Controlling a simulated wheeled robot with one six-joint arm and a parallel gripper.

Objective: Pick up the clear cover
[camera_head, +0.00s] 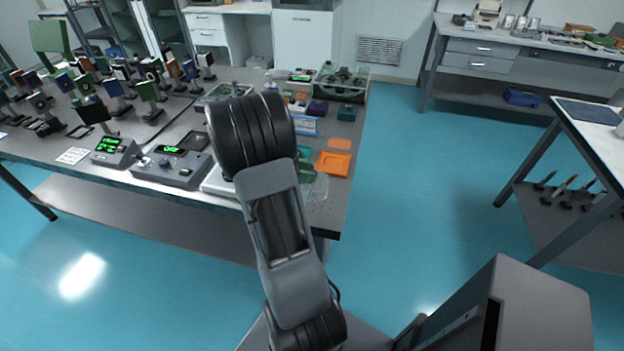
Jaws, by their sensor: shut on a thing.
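A small clear, see-through piece (318,187), which may be the clear cover, shows just right of my arm near the table's front right corner. My arm hides part of it, and I cannot tell whether it rests on the table or is held above it. A larger clear-walled box (343,80) with green parts inside stands at the table's back right. My arm reaches up over the table's front edge. My gripper is hidden behind my own arm links, so its fingers and any contact with the clear piece do not show.
The optical table (335,208) holds an orange tray (333,164), a grey meter box (172,168) with a green display, and many post-mounted optics at the left. A white-topped bench (590,125) stands at the right. The blue floor (420,190) between them is clear.

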